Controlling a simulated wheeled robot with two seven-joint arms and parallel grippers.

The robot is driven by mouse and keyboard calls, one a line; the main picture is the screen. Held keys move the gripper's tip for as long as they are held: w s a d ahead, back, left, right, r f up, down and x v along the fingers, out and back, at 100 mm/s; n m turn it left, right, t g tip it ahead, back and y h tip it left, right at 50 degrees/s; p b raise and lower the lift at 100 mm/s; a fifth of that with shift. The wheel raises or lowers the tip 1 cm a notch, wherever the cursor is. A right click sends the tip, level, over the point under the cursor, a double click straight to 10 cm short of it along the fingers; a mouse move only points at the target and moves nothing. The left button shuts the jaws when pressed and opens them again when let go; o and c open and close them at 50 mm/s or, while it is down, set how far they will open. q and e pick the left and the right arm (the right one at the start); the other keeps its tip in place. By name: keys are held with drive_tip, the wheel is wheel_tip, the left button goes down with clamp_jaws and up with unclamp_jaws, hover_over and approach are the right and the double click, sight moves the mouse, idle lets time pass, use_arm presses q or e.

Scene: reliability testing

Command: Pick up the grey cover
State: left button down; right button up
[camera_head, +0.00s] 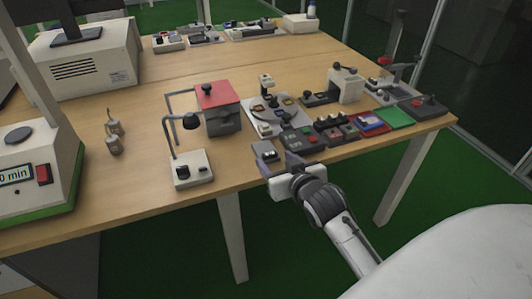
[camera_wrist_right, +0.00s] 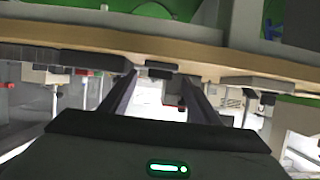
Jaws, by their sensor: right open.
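My right gripper (camera_head: 266,158) is at the front edge of the wooden table, with its two fingers pointing toward the table. In the right wrist view the fingers (camera_wrist_right: 158,88) are spread apart, and nothing is held between them. A small dark grey block with light parts on top (camera_head: 270,156) sits at the table edge by the fingertips. A grey box with a red top (camera_head: 222,121) stands farther back to the left. I cannot tell for certain which grey piece is the cover. My left gripper is not in view.
A device with a lamp arm (camera_head: 194,169) stands left of my right gripper. Several small modules, a green pad (camera_head: 397,117) and a white device (camera_head: 345,86) crowd the right side. A machine with a display (camera_head: 38,173) stands far left. The table's left-middle is mostly clear.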

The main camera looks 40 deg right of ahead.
sight(270, 154)
drive_tip(key=x, duration=0.5)
drive_tip(key=shift+w+r, duration=0.15)
drive_tip(key=shift+r, duration=0.05)
drive_tip(key=c, duration=0.8)
drive_tip(key=shift+r, duration=0.15)
